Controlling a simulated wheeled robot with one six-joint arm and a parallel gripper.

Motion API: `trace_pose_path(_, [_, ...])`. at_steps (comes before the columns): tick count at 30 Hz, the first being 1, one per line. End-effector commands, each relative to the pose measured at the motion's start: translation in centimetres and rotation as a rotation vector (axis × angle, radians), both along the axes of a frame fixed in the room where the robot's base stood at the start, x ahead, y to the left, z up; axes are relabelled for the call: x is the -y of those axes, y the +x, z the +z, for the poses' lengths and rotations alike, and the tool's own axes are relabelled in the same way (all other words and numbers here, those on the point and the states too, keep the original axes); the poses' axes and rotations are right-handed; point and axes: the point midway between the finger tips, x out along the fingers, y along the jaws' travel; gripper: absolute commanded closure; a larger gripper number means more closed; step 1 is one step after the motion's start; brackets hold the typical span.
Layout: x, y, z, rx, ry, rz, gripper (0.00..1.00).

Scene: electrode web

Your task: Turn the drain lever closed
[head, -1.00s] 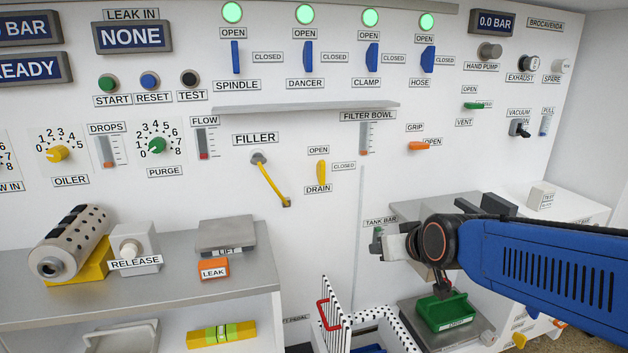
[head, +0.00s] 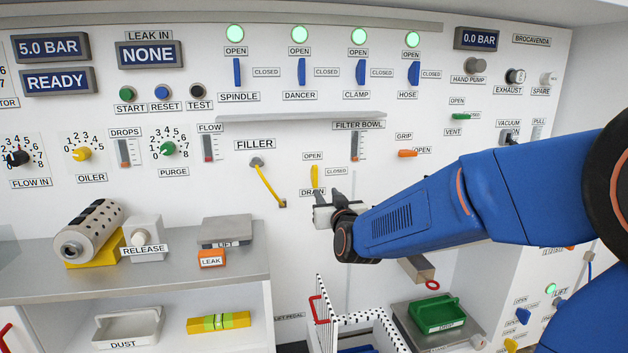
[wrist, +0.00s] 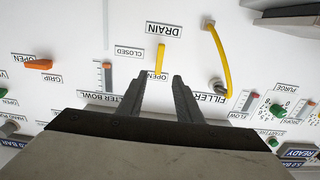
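The drain lever (head: 315,176) is a small yellow handle on the white panel. It stands upright between the OPEN label (head: 313,156) above and the DRAIN label (head: 312,192) below. The CLOSED label (head: 337,171) is to its right. In the wrist view, which is upside down, the lever (wrist: 161,56) points toward the OPEN label. My gripper (head: 330,197) is just below and right of the lever in the head view. In the wrist view my gripper (wrist: 159,77) is open and empty, its fingertips either side of the OPEN label, with the lever beyond them.
The yellow filler hose (head: 267,182) hangs left of the lever. The orange grip lever (head: 407,154) is to the right and a grey ledge (head: 300,117) is above. A shelf (head: 130,270) juts out at the lower left. The panel around the lever is otherwise flat.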

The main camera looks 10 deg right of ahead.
Motion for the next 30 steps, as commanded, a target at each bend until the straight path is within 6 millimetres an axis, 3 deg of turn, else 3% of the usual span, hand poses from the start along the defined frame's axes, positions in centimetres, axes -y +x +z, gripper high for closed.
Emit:
trace_pose_path(21, [0.0, 11.9, -0.1, -0.001, 0.0, 0.0, 0.68])
trace_pose_path(30, [0.0, 15.0, 0.0, -0.001, 0.0, 0.0, 0.68])
